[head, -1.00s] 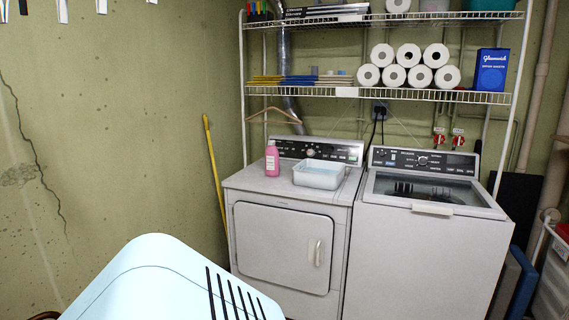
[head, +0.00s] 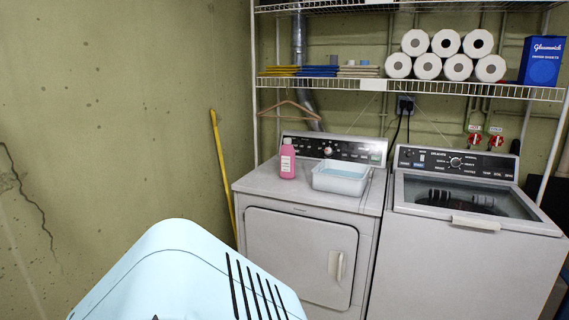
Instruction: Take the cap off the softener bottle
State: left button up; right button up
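The softener bottle (head: 287,160) is pink with a white label and a pale cap (head: 287,141) on top. It stands upright on the left part of the dryer top (head: 256,184), left of a white tub (head: 341,179) that holds pale blue liquid. Neither of my grippers shows in the head view. A light blue part of my own body fills the bottom of the picture, below and in front of the dryer.
A washer (head: 470,250) stands right of the dryer. A wire shelf (head: 420,90) with paper rolls (head: 427,66) and a blue box (head: 541,61) hangs above. A yellow pole (head: 217,150) leans by the left wall. The dryer's front left top is clear.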

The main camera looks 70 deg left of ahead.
aim_at(287, 153)
jog(key=j+u, duration=0.15)
jog(key=j, duration=0.8)
jog(key=j+u, duration=0.4)
jog(key=i+j+u, duration=0.15)
jog(key=j+u, duration=0.4)
jog(key=u, duration=0.2)
jog(key=j+u, duration=0.1)
jog(key=u, duration=0.3)
jog(key=i+u, duration=0.1)
jog(key=u, duration=0.25)
